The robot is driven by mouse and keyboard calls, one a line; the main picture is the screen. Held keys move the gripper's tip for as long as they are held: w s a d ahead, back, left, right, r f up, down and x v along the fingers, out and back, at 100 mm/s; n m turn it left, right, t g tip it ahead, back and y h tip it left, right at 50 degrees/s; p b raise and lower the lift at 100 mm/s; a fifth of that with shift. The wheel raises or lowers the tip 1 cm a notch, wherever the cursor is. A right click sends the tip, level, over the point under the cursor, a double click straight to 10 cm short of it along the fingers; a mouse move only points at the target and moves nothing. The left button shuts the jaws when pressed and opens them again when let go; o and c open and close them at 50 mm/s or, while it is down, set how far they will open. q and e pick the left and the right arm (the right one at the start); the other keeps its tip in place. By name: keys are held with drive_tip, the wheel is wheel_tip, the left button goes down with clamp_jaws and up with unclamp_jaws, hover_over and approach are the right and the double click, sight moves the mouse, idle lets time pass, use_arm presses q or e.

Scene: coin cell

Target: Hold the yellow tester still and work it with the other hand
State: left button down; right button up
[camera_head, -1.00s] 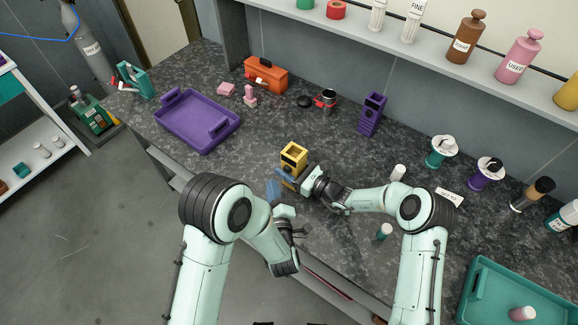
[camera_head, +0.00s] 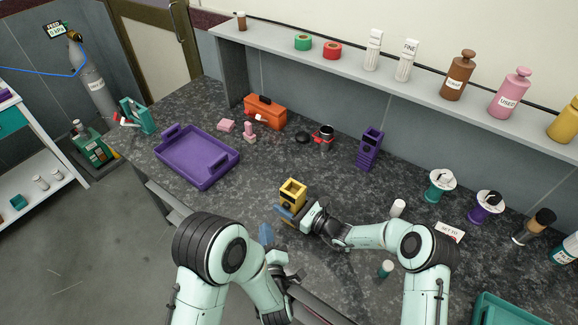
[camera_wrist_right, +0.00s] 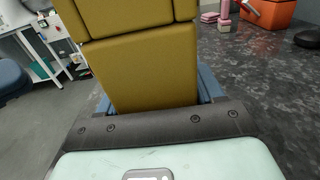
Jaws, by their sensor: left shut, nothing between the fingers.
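The yellow tester (camera_head: 292,192) stands upright on the dark speckled bench, near its front edge, with a dark opening in its top. My right gripper (camera_head: 287,214) reaches it from the front right. In the right wrist view the tester's yellow body (camera_wrist_right: 150,70) fills the space between the two blue fingers, and the gripper is shut on its lower part. My left gripper (camera_head: 266,234) is shut and empty, with its blue fingertips pointing up, below and left of the tester and apart from it. The tester's lower front is partly hidden by the right gripper.
A purple tray (camera_head: 184,178) lies to the left. Bench around the tester is clear.

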drive_tip(key=o, duration=0.3)
